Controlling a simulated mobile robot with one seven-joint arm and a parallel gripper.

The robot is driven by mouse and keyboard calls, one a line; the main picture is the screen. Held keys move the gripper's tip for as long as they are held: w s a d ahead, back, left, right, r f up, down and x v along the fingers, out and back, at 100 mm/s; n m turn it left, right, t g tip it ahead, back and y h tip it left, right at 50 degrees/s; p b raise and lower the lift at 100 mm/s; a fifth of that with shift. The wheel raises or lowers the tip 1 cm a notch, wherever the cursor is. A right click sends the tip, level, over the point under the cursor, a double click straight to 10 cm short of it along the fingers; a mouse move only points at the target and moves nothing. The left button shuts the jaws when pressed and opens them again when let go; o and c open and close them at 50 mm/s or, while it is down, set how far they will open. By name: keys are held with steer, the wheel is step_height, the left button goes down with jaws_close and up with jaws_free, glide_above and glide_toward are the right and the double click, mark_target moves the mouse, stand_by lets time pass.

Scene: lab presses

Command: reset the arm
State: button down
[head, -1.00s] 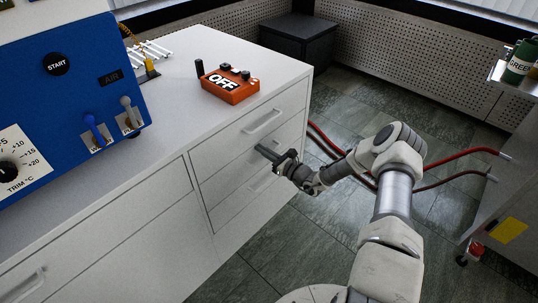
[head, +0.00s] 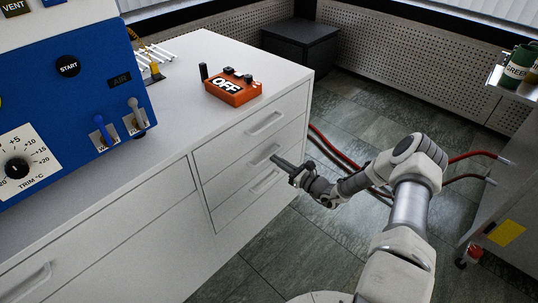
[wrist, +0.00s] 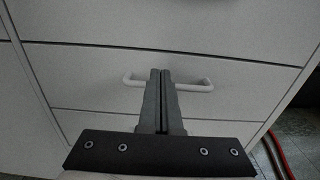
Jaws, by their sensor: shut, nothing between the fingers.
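My gripper (head: 274,159) is shut and empty in front of the white drawer stack. Its two dark fingers lie together in the wrist view (wrist: 160,74), pointing at the middle drawer (wrist: 100,82). They hide the middle of that drawer's white handle (wrist: 200,87). The same drawer handle (head: 262,156) shows just left of the fingertips in the head view. I cannot tell whether the fingertips touch the handle. My arm reaches in from the lower right, bent at the elbow. All the drawers in view look closed.
An orange box marked OFF (head: 232,90) sits on the white counter (head: 180,95). A blue panel (head: 70,110) with levers and a dial stands at the left. Red hoses (head: 335,150) lie on the floor right of the drawers. A cart (head: 510,170) stands at the right.

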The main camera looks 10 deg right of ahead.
steer(key=p+v, duration=0.1)
steer(key=v, duration=0.6)
steer(key=s+a+r+n+g, duration=0.4)
steer(key=r+n, duration=0.2)
steer(key=r, duration=0.1)
steer(key=s+a+r+n+g, duration=0.3)
steer(key=a+r+n+g, duration=0.15)
steer(key=r+n, duration=0.2)
steer(key=s+a+r+n+g, duration=0.3)
steer(key=s+r+n+g, duration=0.15)
steer(key=r, duration=0.35)
steer(key=s+d+r+n+t+h, duration=0.2)
steer(key=s+r+n+h, duration=0.3)
steer(key=s+r, duration=0.3)
steer(key=s+d+r+n+t+h, duration=0.2)
steer(key=s+r+n+h, duration=0.3)
steer(key=s+r, duration=0.3)
steer(key=s+d+n, duration=0.1)
steer(key=s, duration=0.3)
steer(key=shift+s+r+n+h, duration=0.2)
steer(key=shift+r+n+h, duration=0.1)
steer(key=shift+r+n, duration=0.1)
